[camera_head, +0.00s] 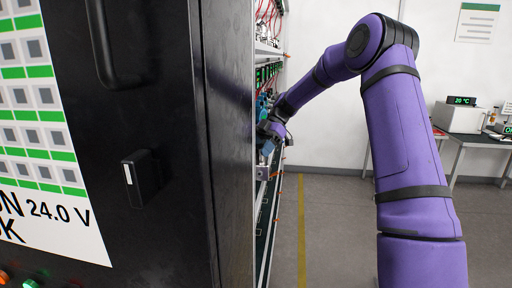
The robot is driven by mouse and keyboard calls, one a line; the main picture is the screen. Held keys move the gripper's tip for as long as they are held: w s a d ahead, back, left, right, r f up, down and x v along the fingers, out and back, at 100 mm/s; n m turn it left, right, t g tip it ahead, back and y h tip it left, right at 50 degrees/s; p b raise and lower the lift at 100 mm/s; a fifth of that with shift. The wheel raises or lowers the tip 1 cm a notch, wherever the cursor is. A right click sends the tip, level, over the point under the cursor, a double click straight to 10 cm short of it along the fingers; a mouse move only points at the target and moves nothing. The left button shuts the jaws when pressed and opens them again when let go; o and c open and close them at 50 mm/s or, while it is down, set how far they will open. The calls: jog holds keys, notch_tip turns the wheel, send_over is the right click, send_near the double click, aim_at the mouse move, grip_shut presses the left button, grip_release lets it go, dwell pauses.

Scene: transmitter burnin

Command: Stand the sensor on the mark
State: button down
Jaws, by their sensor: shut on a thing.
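My gripper (268,136) is small in the picture and partly cut off by the cabinet's edge. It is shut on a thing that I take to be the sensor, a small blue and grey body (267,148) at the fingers. Its exact outline and tilt are too small to tell. I cannot make out the mark in this view; the cabinet hides most of the shelf surface.
Racks with red cables and green-lit displays (267,75) stand behind the cabinet's edge. A lower shelf (268,215) runs below. At the right, a table (480,139) bears a box with a "20 °C" display (461,100). The grey floor (335,225) between is clear, with a yellow line.

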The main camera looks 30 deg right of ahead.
jog(key=s, duration=1.7)
dwell(0.5)
jog(key=shift+s, duration=0.1)
dwell(0.4)
